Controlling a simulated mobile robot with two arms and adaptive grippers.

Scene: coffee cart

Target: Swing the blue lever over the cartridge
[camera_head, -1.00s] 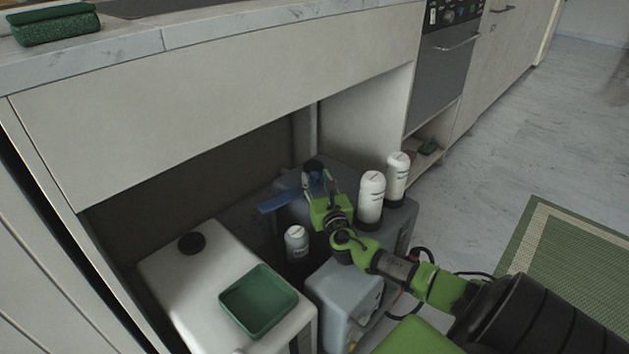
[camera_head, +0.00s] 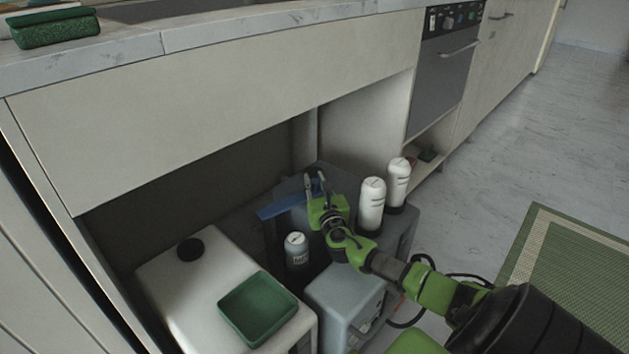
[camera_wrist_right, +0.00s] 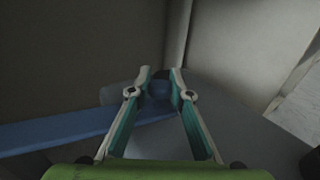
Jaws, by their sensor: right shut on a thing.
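The blue lever (camera_head: 282,208) is a flat bar, low in the open cabinet bay, pointing left from near my right gripper. It also crosses the left side of the right wrist view (camera_wrist_right: 60,131). My right gripper (camera_head: 315,182) is shut on a rounded dark blue part of the lever (camera_wrist_right: 160,87), seen between the fingertips in the wrist view. White cartridge-like cylinders stand right of the gripper, a nearer one (camera_head: 371,204) and a farther one (camera_head: 398,182). A greyer one (camera_head: 297,250) stands left of my arm, below the lever. I cannot tell which is the cartridge meant. My left gripper is not in view.
A white box with a black cap (camera_head: 190,248) carries a green tray (camera_head: 257,308) at the lower left. A grey box (camera_head: 342,290) stands below my arm. The counter and cabinet front (camera_head: 220,110) overhang the bay. Open floor (camera_head: 500,150) lies to the right.

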